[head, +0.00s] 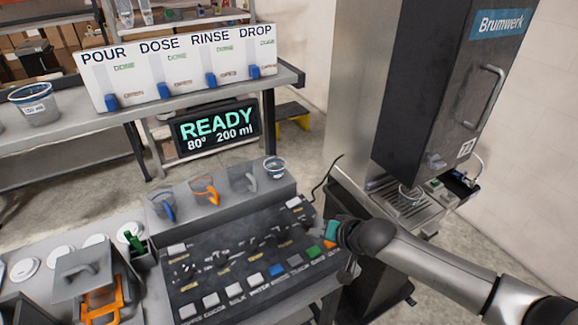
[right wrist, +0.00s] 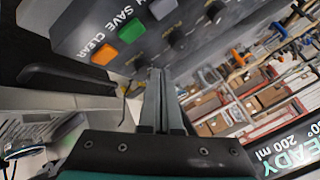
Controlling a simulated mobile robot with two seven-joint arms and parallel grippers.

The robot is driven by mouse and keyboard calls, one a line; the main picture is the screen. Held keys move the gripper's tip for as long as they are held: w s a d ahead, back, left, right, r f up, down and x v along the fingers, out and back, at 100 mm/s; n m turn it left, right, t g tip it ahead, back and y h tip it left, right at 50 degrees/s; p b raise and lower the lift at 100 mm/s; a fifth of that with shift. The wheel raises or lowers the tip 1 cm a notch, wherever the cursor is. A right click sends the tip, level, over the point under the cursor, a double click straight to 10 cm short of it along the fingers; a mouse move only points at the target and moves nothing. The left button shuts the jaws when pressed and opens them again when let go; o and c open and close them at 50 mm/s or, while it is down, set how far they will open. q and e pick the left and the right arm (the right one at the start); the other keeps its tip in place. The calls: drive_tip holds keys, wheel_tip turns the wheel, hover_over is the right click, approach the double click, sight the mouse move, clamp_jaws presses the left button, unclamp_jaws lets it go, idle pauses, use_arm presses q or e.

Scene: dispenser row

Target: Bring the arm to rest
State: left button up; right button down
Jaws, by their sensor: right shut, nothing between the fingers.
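My right arm comes in from the lower right of the head view. Its gripper (head: 349,268) is beside the right end of the dark control panel (head: 222,248). In the right wrist view the two fingers (right wrist: 157,78) are together with nothing between them. The panel's orange CLEAR button (right wrist: 104,54) and green SAVE button (right wrist: 131,30) show just left of and beyond the fingertips. I cannot tell whether the fingers touch the panel. My left gripper is in neither view.
A tall dark Brumwerk machine (head: 436,85) stands at the right. A lit display (head: 216,127) reads READY, 80°, 200 ml. A back bench holds a white dispenser row (head: 185,72) with blue levers and a bucket (head: 36,105). Mugs and a cup stand behind the panel.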

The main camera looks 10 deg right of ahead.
drive_tip(key=s+a+n+g, duration=0.1)
drive_tip(key=s+a+n, duration=0.1)
drive_tip(key=s+a, duration=0.35)
drive_tip(key=s+a+n+g, duration=0.1)
drive_tip(key=s+a+n, duration=0.1)
drive_tip(key=s, duration=0.6)
drive_tip(key=s+d+r+n+g+h, duration=0.1)
drive_tip(key=s+d+h, duration=0.1)
drive_tip(key=s+d, duration=0.45)
drive_tip(key=s+d+r+n+g+h, duration=0.1)
drive_tip(key=s+d+g+h, duration=0.15)
drive_tip(key=s, duration=0.65)
wheel_tip(320, 180, down, 31)
drive_tip(key=s+b, duration=0.1)
drive_tip(key=b, duration=0.9)
drive_tip(key=s+d+f+g+b, duration=0.1)
drive_tip(key=s+f+b, duration=0.3)
drive_tip(key=s+f, duration=0.4)
drive_tip(key=s+d+f+b, duration=0.1)
drive_tip(key=s+f+b, duration=0.4)
drive_tip(key=f, duration=1.1)
drive_tip(key=s, duration=0.2)
drive_tip(key=shift+s+d+g, duration=0.25)
drive_tip(key=shift+s+g, duration=0.1)
